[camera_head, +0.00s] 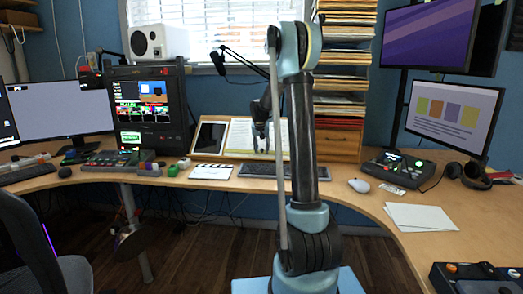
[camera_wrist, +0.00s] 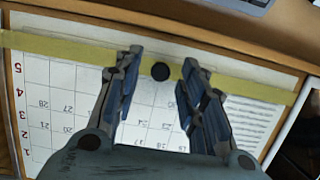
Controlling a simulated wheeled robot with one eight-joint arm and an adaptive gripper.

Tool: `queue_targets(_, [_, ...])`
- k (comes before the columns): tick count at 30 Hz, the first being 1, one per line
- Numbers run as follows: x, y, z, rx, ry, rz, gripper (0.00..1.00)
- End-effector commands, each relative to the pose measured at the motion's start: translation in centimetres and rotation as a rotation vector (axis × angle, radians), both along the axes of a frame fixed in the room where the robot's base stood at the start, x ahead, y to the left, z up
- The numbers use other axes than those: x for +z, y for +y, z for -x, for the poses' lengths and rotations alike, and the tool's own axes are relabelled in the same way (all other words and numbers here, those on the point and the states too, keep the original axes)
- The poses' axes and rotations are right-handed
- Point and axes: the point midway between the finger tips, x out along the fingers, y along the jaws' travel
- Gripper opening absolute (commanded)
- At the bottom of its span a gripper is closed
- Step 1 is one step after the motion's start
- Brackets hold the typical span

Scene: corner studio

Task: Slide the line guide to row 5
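In the wrist view, the line guide (camera_wrist: 75,49) is a yellow-green strip lying across a printed calendar sheet (camera_wrist: 75,125). A round black knob (camera_wrist: 160,72) sits on it. Red row numbers run up the sheet's left side, from 1 at the bottom to 5 at the top. The guide's left end lies a little above the 5 in the picture. My gripper (camera_wrist: 162,58) is open, its two fingers on either side of the knob with gaps. In the head view, my gripper (camera_head: 262,128) is before the slanted board (camera_head: 240,135); the arm partly hides the board.
A tablet (camera_head: 210,137) leans left of the sheet. A keyboard (camera_head: 262,171) and a clapperboard (camera_head: 211,172) lie on the desk in front. A wooden drawer unit with stacked papers (camera_head: 340,105) stands right of the board. A white mouse (camera_head: 359,185) lies farther right.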

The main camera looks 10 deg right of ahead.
Motion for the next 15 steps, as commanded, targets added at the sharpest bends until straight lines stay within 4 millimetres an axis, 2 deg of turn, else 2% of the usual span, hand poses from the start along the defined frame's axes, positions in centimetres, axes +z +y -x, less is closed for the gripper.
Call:
queue_targets(2, [0.01, 0.0, 0.0, 0.0, 0.0, 0.0, 0.38])
queue_targets(7, [0.02, 0.0, 0.0, 0.0, 0.0, 0.0, 0.0])
queue_targets(15, [0.33, -0.11, -0.38, 0.0, 0.0, 0.0, 0.0])
